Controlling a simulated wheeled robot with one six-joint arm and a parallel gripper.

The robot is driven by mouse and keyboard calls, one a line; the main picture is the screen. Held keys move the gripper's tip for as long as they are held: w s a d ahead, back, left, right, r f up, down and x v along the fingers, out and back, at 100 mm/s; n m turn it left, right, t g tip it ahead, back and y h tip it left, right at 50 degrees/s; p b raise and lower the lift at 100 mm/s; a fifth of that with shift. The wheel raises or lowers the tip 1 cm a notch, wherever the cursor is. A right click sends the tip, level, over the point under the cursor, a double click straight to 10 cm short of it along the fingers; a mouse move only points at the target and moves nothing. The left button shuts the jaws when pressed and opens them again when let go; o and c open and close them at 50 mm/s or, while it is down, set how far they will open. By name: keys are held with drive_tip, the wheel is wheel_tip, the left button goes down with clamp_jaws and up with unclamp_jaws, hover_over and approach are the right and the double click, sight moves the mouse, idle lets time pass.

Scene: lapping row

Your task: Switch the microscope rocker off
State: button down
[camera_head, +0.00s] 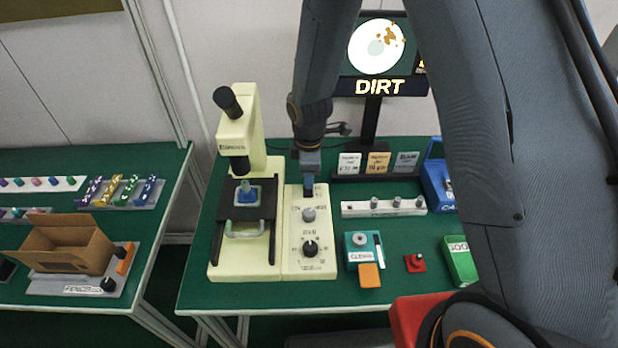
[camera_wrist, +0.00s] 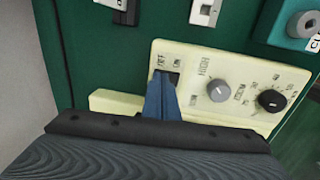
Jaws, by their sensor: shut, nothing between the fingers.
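The cream microscope (camera_head: 240,150) stands on the green table, with its cream control panel (camera_head: 322,262) at its right. In the wrist view the panel (camera_wrist: 220,62) carries a dark rocker (camera_wrist: 172,78) at its left end, beside small lettering. My gripper (camera_head: 308,190) is shut and empty, pointing down at the rocker end of the panel. In the wrist view its blue fingertips (camera_wrist: 161,82) are right at the rocker and cover part of it. I cannot tell whether they touch it or which way the rocker is tipped.
A grey knob (camera_head: 309,214) and a black knob (camera_head: 310,248) sit on the panel in front of my gripper. A monitor (camera_head: 378,55) reading "DIRT" stands behind. A teal box (camera_head: 357,252) and a white rack (camera_head: 384,207) lie to the right.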

drive_tip(key=shift+f, duration=0.15)
drive_tip(key=shift+w+f, duration=0.1)
drive_tip(key=shift+f, duration=0.15)
drive_tip(key=shift+s, duration=0.2)
